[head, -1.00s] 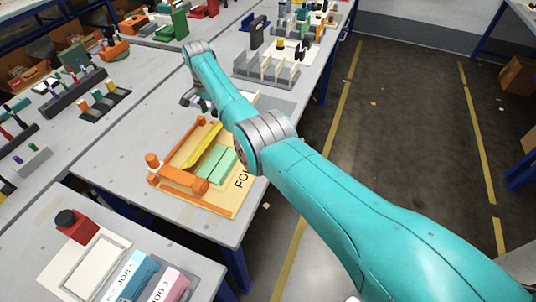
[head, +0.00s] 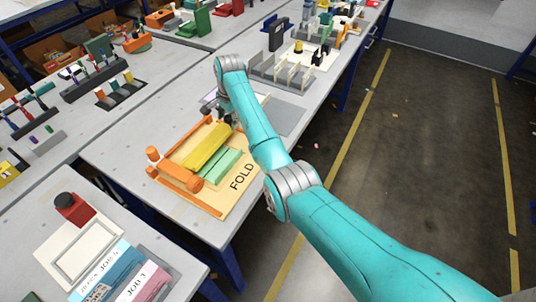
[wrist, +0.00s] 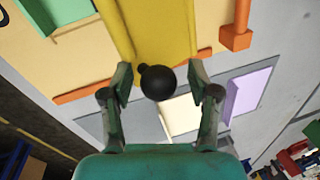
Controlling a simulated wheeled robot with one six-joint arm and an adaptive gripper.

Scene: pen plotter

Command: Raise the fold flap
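The yellow fold flap (head: 207,146) sits on the tan board marked FOLD (head: 238,184), beside a light green piece (head: 222,166). In the wrist view the flap (wrist: 160,28) runs up to a round black knob (wrist: 158,82) at its near end. My gripper (wrist: 160,78) is open, with one finger on each side of the knob. Gaps show between the fingers and the knob. In the head view my gripper (head: 229,115) is at the far end of the flap, and the knob is not clearly seen. The flap's exact tilt is hard to judge.
Orange posts and bars (head: 178,176) frame the board. A grey mat (head: 284,117) and a rack with upright dividers (head: 284,72) lie beyond it. A lilac block (wrist: 249,91) is close to the right finger in the wrist view.

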